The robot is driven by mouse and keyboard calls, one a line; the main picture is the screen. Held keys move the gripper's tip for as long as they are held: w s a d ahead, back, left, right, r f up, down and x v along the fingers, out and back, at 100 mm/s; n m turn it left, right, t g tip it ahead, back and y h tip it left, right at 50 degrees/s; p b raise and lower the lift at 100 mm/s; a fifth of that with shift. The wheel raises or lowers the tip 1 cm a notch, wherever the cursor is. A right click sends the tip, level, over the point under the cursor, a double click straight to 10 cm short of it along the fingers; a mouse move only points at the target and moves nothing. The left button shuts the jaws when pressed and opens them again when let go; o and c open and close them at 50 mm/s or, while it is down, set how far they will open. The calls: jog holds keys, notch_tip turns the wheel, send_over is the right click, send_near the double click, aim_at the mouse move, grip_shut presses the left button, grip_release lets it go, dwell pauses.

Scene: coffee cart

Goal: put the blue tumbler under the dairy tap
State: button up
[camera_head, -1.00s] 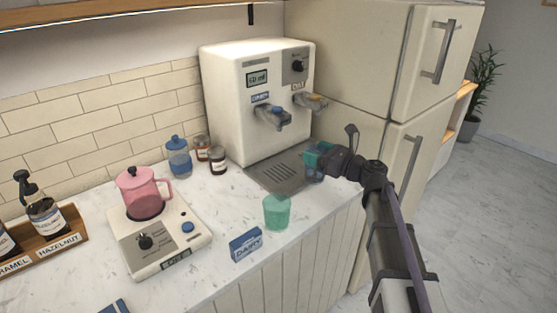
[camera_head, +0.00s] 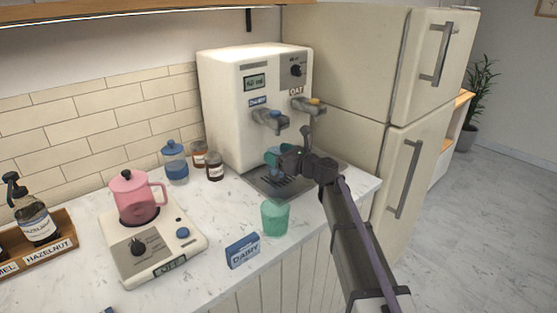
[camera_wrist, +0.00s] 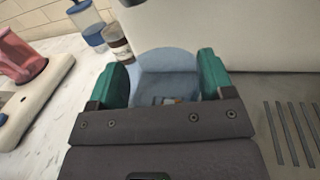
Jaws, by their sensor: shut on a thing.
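The white drink machine (camera_head: 232,130) stands at the back of the counter. My gripper (camera_head: 272,156) is shut on the blue tumbler (camera_wrist: 165,68), whose clear blue wall shows between the teal fingers in the wrist view. In the head view they are below the dairy tap, over the drip tray (camera_head: 262,184). My gripper hides most of the tumbler there, and I cannot tell whether its base touches the tray.
A green tumbler (camera_head: 275,217) and a blue dairy card (camera_head: 242,251) stand on the counter in front of the tray. A pink pitcher (camera_head: 138,198) sits on a white warmer (camera_head: 152,250) at left. A blue-lidded jar (camera_head: 175,163) and small brown jars are left of the machine.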

jog(key=shift+f, duration=0.1)
jog(key=o, duration=1.4)
jog(key=shift+r, duration=0.2)
jog(key=v, duration=1.2)
